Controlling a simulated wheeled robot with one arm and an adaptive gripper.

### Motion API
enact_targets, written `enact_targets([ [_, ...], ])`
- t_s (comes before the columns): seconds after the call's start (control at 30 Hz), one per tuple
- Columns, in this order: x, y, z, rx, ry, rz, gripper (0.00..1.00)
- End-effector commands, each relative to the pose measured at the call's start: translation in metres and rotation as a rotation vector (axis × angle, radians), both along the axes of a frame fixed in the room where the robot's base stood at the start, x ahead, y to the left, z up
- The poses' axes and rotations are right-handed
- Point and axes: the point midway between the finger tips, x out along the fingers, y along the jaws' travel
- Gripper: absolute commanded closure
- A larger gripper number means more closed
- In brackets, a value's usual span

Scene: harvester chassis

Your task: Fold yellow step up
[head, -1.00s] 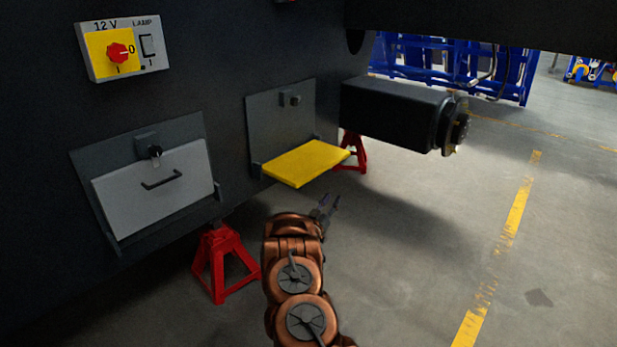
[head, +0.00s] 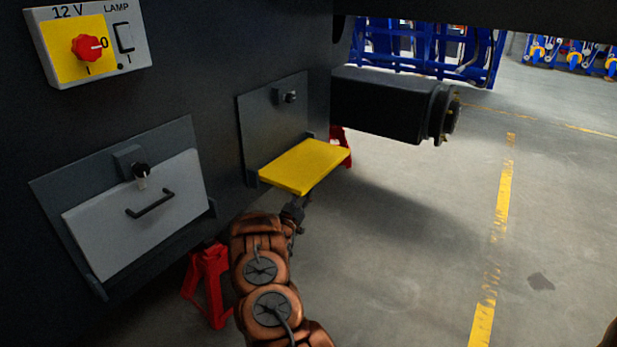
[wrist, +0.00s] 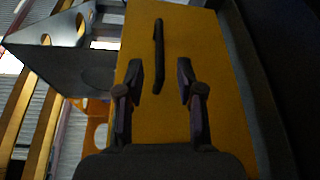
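The yellow step (head: 304,165) is folded down and sticks out roughly level from its grey back plate (head: 268,125) on the dark chassis side. A latch knob (head: 291,97) sits on the plate above it. In the wrist view, the yellow face of the step (wrist: 215,110) fills the middle and carries a black bar handle (wrist: 158,45). My gripper (wrist: 160,80) is open, with one finger on each side of the handle's line and its lower end just at the fingertips. In the head view, my gripper (head: 292,213) is just below the step's front edge, its tips partly hidden.
A grey panel (head: 110,215) with a black handle is on the left, below a yellow switch box (head: 90,45) with a red knob. Red stands (head: 210,285) are under the chassis. A black cylinder housing (head: 385,105) juts out to the right.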

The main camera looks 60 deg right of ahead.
Motion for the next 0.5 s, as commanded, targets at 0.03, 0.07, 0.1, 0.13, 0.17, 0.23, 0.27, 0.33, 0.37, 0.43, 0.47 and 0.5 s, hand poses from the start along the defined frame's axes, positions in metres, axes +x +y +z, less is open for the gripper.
enact_targets([
  [0.03,0.000,-0.006,0.001,-0.001,-0.003,-0.002,0.63],
  [0.07,0.000,-0.009,0.003,-0.001,-0.004,0.000,0.63],
  [0.1,0.001,-0.014,0.004,-0.001,-0.004,0.000,0.63],
  [0.13,0.001,-0.018,0.006,-0.001,-0.004,0.000,0.63],
  [0.17,0.002,-0.022,0.008,-0.001,-0.003,-0.002,0.63],
  [0.23,0.003,-0.031,0.011,-0.002,-0.004,0.000,0.63],
  [0.27,0.004,-0.035,0.013,-0.002,-0.004,0.000,0.63],
  [0.33,0.006,-0.044,0.017,-0.002,-0.002,0.002,0.63],
  [0.37,0.007,-0.047,0.018,0.000,-0.002,0.002,0.63],
  [0.43,0.007,-0.054,0.021,-0.002,-0.004,0.002,0.63],
  [0.47,0.008,-0.056,0.022,-0.002,-0.004,0.002,0.63],
  [0.5,0.008,-0.058,0.024,-0.002,-0.003,0.002,0.63],
])
